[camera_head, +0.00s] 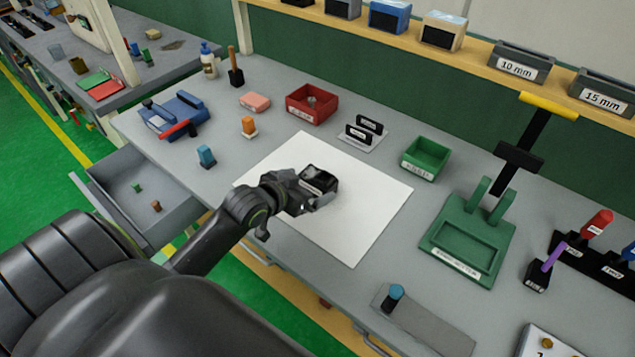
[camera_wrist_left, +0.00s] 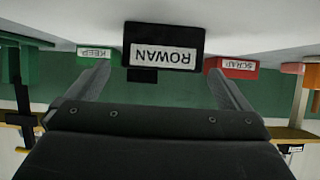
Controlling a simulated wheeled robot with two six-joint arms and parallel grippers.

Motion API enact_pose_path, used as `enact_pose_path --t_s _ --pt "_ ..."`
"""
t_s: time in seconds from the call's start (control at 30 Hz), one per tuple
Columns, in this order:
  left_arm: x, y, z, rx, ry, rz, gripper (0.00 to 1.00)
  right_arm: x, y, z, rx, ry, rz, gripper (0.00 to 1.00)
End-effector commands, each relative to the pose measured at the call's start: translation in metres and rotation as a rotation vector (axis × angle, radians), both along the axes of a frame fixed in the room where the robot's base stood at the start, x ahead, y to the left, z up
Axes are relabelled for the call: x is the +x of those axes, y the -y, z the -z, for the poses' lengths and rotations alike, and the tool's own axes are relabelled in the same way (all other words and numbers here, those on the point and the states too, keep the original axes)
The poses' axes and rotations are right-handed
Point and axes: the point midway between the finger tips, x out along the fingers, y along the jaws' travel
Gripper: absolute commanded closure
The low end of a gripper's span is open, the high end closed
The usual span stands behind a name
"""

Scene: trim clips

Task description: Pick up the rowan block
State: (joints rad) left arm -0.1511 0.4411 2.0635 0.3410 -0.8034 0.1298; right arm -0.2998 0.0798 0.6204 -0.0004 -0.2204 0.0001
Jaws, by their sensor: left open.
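The rowan block (camera_head: 320,177) is a dark box on the white sheet (camera_head: 370,215) near the middle of the table. In the left wrist view, which is upside down, its dark face (camera_wrist_left: 130,35) carries a white label reading ROWAN. My left gripper (camera_head: 317,188) is open at the near side of the block. In the left wrist view the block lies centred between the two finger lines, with a gap on each side. The gripper hides part of the block in the head view. My right gripper is not in view.
Behind the block stand a red bin (camera_head: 296,116), two black labelled holders (camera_head: 357,133) on a pale plate, and a green bin (camera_head: 406,162). A green fixture (camera_head: 448,250) stands at the right. The white sheet around the block is otherwise clear. An open drawer (camera_head: 165,225) is at the left.

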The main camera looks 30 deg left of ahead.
Motion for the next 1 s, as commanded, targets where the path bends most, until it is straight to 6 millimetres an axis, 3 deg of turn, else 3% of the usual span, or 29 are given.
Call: enact_pose_path --t_s 0.43,0.8,1.0 --pt "0.041 0.001 0.019 -0.003 0.000 -0.001 0.00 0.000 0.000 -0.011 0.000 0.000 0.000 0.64" --pt "0.047 0.001 0.023 -0.001 -0.001 0.000 0.00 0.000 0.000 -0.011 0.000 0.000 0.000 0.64" --pt "0.046 0.001 0.023 0.000 -0.001 0.000 0.26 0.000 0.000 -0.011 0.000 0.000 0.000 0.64"
